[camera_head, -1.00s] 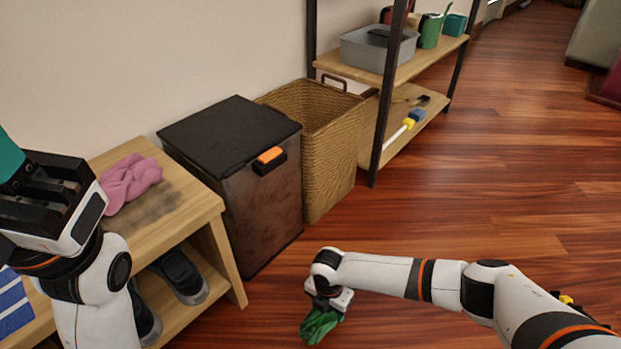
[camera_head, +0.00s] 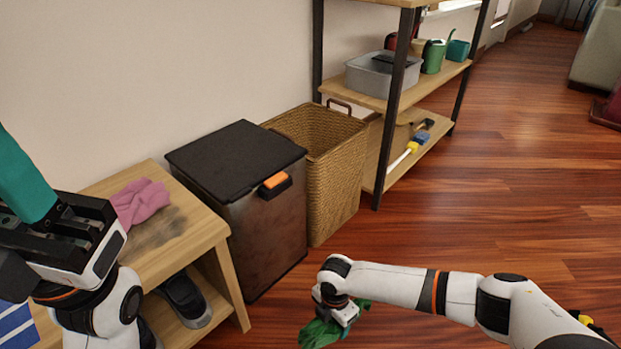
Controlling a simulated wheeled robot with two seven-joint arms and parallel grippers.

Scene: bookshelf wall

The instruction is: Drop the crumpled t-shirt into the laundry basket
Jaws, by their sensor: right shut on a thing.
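A crumpled green cloth (camera_head: 318,334), which looks like the t-shirt, hangs from my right gripper (camera_head: 341,316) low over the floor. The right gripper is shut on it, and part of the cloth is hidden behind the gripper. The woven laundry basket (camera_head: 335,187) stands against the wall, up and behind the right gripper; its open top is clear, and its handle shows at the rim. My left gripper (camera_head: 62,235) is at the left edge beside a teal object (camera_head: 22,180); whether its jaws are shut on that object is unclear.
A dark lidded bin (camera_head: 262,225) with an orange latch stands directly left of the basket. A wooden bench (camera_head: 160,245) holds pink gloves (camera_head: 140,201), with shoes (camera_head: 184,298) below. A shelf rack (camera_head: 385,120) stands right of the basket. The floor (camera_head: 470,220) at right is open.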

